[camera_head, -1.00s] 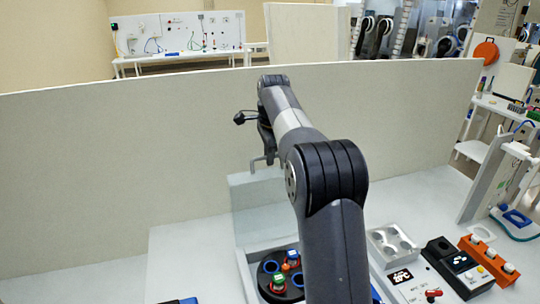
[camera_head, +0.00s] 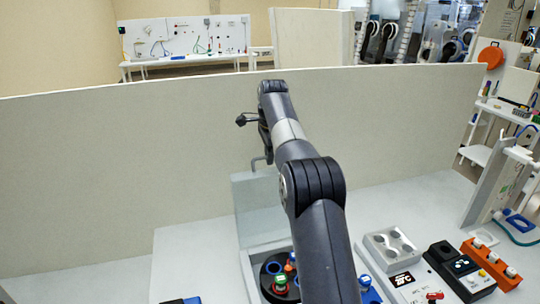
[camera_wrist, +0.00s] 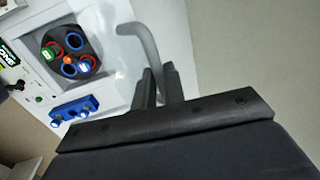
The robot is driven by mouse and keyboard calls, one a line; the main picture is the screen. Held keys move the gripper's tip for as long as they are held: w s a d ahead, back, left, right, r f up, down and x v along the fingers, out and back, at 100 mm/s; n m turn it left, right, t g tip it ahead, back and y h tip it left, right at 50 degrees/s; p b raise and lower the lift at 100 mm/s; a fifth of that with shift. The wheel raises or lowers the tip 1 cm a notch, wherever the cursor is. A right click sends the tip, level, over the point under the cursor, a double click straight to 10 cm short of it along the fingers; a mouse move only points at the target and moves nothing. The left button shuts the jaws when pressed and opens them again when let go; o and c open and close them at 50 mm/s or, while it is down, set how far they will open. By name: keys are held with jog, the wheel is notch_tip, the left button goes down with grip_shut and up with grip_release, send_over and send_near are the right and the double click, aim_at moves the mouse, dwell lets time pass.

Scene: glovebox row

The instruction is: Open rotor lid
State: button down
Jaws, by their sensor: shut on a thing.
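The rotor lid (camera_head: 257,208) is a pale, see-through panel. In the head view it stands raised at the back edge of the centrifuge box, partly behind my arm. A grey bent handle (camera_head: 258,161) sticks up at its top. In the wrist view the handle (camera_wrist: 147,45) runs down between the two dark fingers of my gripper (camera_wrist: 158,70), which is shut on it. The black rotor (camera_head: 270,272) lies uncovered, with red, green and blue rings and capped tubes; it also shows in the wrist view (camera_wrist: 84,64). My arm hides its right side.
A grey block with round wells (camera_head: 391,247), a black device (camera_head: 459,270) and an orange rack (camera_head: 490,264) stand at the right. A blue rack (camera_wrist: 74,110) sits beside the centrifuge. A tall beige partition (camera_head: 120,180) runs behind the bench. The bench left of the centrifuge is mostly clear.

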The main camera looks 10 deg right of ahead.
jog(key=shift+w+r, duration=0.1)
jog(key=shift+w, duration=0.25)
jog(key=c, duration=1.9)
grip_release()
jog(key=shift+o, duration=0.8)
jog(key=shift+w+f, duration=0.2)
jog(key=shift+w, duration=0.15)
jog(key=shift+o, duration=1.2)
jog(key=shift+w, duration=0.1)
